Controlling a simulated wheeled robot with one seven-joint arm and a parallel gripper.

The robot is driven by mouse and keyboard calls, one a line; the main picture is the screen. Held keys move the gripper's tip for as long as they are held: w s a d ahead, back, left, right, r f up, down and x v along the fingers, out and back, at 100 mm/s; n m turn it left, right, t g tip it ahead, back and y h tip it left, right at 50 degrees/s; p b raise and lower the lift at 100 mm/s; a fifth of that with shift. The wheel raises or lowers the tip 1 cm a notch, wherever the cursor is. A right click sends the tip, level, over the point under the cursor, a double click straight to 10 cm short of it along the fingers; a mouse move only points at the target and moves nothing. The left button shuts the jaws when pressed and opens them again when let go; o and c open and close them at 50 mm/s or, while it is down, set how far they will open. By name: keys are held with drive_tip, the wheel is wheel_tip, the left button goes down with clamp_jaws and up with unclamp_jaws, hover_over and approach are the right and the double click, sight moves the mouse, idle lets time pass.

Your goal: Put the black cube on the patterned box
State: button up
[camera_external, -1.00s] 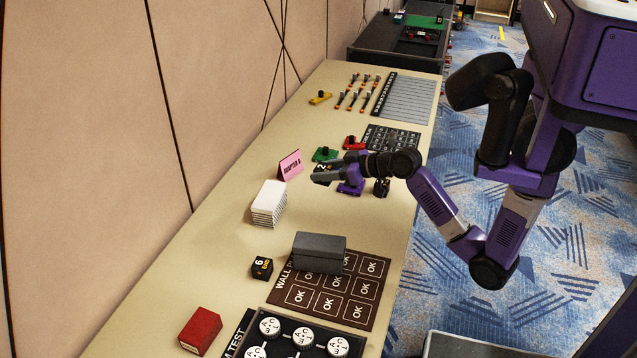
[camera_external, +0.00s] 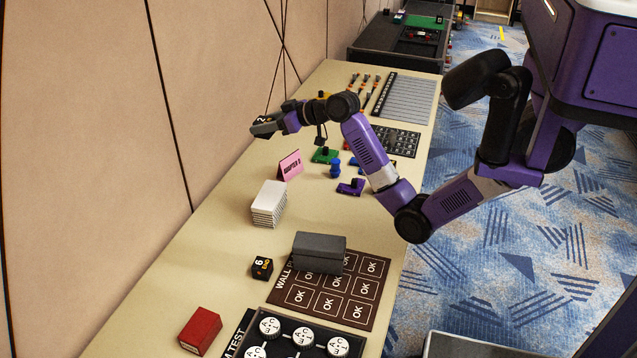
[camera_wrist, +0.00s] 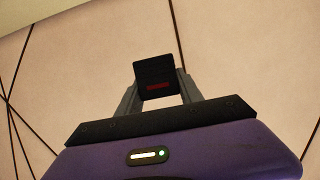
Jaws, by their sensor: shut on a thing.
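My gripper (camera_external: 262,130) is raised in front of the wall, above the table's wall side. It is shut on a black cube (camera_external: 261,119) with a pale marking; the cube also shows between the fingers in the wrist view (camera_wrist: 155,77), with a dark red mark on it. A second black cube (camera_external: 262,267) with a 6 and yellow marks sits on the table. I cannot tell which thing is the patterned box. A plain dark grey box (camera_external: 318,250) stands on the brown OK board, and a white stack with striped sides (camera_external: 268,205) stands farther back.
A pink tent card (camera_external: 291,166) stands behind the white stack. Green, blue and purple pieces lie near it, with a purple piece (camera_external: 351,187) at the right. A red box (camera_external: 200,331) and the brown OK board (camera_external: 330,310) are nearer. The table (camera_external: 215,262) is bare along the wall.

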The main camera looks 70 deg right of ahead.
sight(269, 195)
wheel_tip(269, 195, down, 22)
drive_tip(key=shift+w+a+r, duration=0.1)
drive_tip(key=shift+w, duration=0.05)
idle(0.4)
drive_tip(key=o, duration=1.4)
drive_tip(key=shift+b, duration=0.3)
drive_tip(key=shift+r, duration=0.1)
drive_tip(key=shift+v, duration=5.95)
